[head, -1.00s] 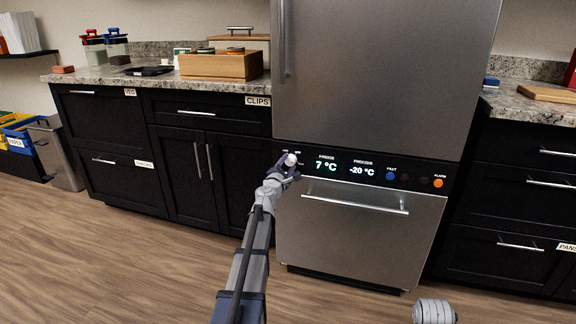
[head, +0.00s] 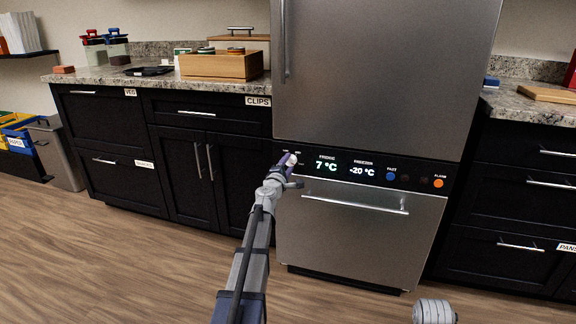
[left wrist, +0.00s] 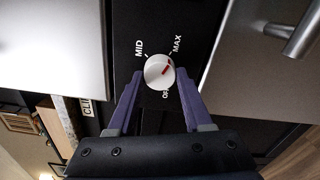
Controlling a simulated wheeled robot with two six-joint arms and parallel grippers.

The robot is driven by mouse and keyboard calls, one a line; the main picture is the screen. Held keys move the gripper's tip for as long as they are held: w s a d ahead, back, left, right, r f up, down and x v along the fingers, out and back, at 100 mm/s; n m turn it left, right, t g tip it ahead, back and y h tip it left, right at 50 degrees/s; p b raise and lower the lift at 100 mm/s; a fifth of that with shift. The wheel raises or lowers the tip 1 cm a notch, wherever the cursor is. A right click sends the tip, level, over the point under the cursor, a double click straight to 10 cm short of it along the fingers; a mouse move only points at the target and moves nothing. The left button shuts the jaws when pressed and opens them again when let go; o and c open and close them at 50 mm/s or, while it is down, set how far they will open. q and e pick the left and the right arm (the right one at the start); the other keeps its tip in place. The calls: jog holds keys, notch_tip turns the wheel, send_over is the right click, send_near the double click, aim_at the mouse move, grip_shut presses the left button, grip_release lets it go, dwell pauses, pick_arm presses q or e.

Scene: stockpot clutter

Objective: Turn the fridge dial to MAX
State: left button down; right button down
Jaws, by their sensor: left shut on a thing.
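The fridge dial (left wrist: 157,78) is a round white knob on the black panel, and it also shows in the head view (head: 293,159). Its red mark points up and to the right in the left wrist view, close to the MAX tick but slightly to the right of it. MID, MAX and a partly covered OFF label stand around the dial. My left gripper (left wrist: 159,76) is shut on the dial, one purple finger on each side. It also shows in the head view (head: 292,172), rolled to one side. My right gripper is out of view.
The fridge (head: 380,70) has displays reading 7 °C and -20 °C, plus blue and orange buttons (head: 438,183) to the right. A drawer handle (head: 355,204) sticks out below the panel. Dark cabinets (head: 180,160) stand on both sides. The wooden floor is open in front.

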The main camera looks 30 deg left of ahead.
pick_arm(q)
jog(key=shift+c, duration=1.6)
grip_release()
jog(key=shift+s, duration=0.1)
jog(key=v, duration=0.7)
jog(key=shift+s, duration=0.3)
jog(key=shift+d, duration=0.15)
